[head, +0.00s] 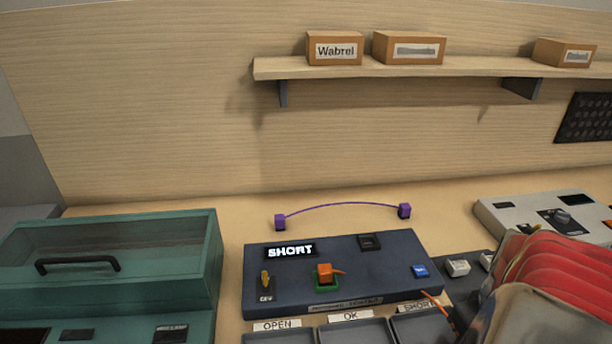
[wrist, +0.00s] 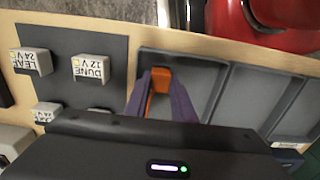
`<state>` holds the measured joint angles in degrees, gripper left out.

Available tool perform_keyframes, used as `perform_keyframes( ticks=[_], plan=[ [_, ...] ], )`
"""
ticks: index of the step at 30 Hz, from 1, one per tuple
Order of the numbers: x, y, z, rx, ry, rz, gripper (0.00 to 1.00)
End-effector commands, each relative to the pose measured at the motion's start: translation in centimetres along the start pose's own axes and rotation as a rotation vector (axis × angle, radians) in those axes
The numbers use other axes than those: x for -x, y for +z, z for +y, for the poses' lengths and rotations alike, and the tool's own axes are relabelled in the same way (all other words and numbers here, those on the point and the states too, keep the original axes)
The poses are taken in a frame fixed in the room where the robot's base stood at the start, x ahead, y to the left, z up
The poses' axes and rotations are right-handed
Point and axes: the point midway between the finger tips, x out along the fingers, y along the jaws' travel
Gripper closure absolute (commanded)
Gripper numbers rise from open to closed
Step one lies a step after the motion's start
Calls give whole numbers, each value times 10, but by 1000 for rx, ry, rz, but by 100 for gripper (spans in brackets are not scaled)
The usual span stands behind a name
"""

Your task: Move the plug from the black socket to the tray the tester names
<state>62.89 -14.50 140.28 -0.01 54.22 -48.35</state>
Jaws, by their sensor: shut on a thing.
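In the wrist view my gripper (wrist: 160,100), with purple fingers, is shut on an orange plug (wrist: 160,78). The plug is over or in the grey tray (wrist: 205,75) nearest the small grey blocks; its height above the floor is unclear. In the head view that is the SHORT tray (head: 425,326), partly hidden by my arm, with an orange streak beside it. The tester (head: 345,280) displays SHORT (head: 290,251). Its black socket (head: 369,242) looks empty. Another orange plug (head: 324,272) sits in the green socket (head: 327,287).
OPEN (head: 278,338) and OK (head: 353,332) trays stand left of the SHORT tray. A teal lidded case (head: 120,250) is at left. A purple cable (head: 345,204) lies behind the tester. Grey labelled blocks (wrist: 90,68) stand beside the trays. Boxes (head: 335,48) sit on a shelf.

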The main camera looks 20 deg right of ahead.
Motion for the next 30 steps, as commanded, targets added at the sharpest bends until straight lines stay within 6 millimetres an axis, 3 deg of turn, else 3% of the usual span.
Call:
perform_keyframes(
  ticks=[18,19,27,30],
  plan=[
    [-2,0,0,0,0,0,100],
    [-2,0,0,0,0,0,76],
    [-2,0,0,0,0,0,57],
    [-2,0,0,0,0,0,55]
  ],
)
